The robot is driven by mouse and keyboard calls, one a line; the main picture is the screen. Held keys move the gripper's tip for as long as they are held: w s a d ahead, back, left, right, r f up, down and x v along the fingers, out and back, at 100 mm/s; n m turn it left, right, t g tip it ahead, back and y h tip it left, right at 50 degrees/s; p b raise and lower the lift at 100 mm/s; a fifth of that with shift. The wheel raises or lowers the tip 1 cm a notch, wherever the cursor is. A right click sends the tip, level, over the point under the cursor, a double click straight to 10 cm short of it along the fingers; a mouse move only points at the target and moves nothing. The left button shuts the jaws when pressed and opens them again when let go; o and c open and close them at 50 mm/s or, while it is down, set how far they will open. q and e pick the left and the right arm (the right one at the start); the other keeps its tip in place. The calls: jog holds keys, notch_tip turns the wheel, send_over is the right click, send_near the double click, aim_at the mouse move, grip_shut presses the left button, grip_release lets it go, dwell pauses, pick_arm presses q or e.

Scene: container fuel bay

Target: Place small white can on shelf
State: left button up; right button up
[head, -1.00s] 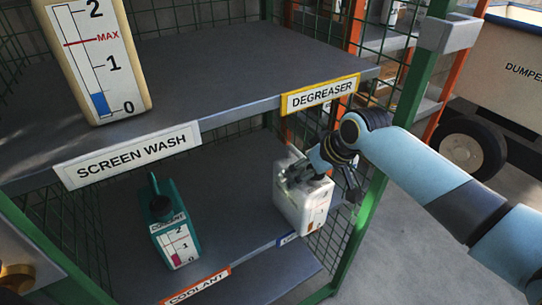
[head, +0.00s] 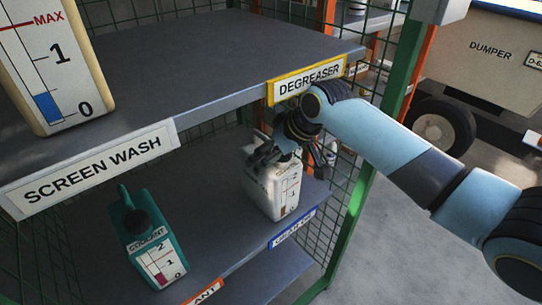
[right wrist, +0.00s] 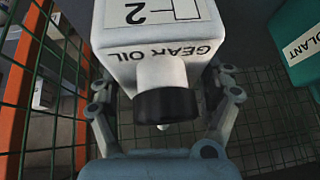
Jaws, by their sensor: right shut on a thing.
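The small white can (head: 268,192) has a scale on its face and a blackish cap; in the right wrist view, the can (right wrist: 155,35) reads GEAR OIL. It is nearly upright at the right end of the lower shelf (head: 215,226), behind the blue gear oil label (head: 292,229). Whether its base touches the shelf is hard to tell. My right gripper (head: 295,146) is shut on the can's top from above, fingers on either side; the grip itself is partly hidden. My left gripper is not in view.
A teal coolant can (head: 150,240) stands left on the same shelf. The upper shelf (head: 210,55), with a large screen wash can (head: 45,70) and a degreaser label (head: 307,80), is just above my gripper. A green post (head: 352,205) and mesh stand right.

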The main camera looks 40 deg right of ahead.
jog(key=o, duration=1.3)
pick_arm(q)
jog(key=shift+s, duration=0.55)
pick_arm(e)
jog(key=o, duration=0.3)
jog(key=shift+s, duration=0.1)
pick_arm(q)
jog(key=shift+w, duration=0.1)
pick_arm(e)
jog(key=shift+r, duration=0.15)
jog(key=p+v, duration=0.2)
jog(key=v, duration=0.4)
jog(key=shift+r, duration=0.2)
jog(key=shift+s+d+r, duration=0.1)
jog(key=shift+s+r, duration=0.25)
jog(key=shift+r, duration=0.05)
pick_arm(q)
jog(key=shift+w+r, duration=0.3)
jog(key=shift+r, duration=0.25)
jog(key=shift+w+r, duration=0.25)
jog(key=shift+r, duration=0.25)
